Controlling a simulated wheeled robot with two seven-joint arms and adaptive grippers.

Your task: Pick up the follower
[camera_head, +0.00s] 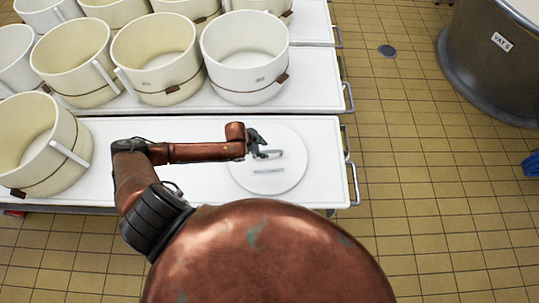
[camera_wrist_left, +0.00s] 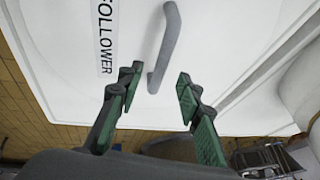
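The follower (camera_head: 285,180) is a round white disc with a grey bar handle, lying flat on a white table. In the left wrist view its face (camera_wrist_left: 75,18) shows the printed label "FOLLOWER" (camera_wrist_left: 104,38) and the curved handle (camera_wrist_left: 166,48). My left gripper (camera_head: 264,147) is over the disc beside the handle. In the left wrist view its green-padded fingers (camera_wrist_left: 157,84) are spread apart, with the lower end of the handle between the tips in the picture. Whether they touch it I cannot tell. My right gripper is not in view.
A large cream hoop mould (camera_head: 70,160) stands on the same table (camera_head: 110,130) at the left. Several more moulds (camera_head: 245,55) stand on the table behind. A dark vat (camera_head: 485,60) stands at the right on a clear tiled floor (camera_head: 420,180).

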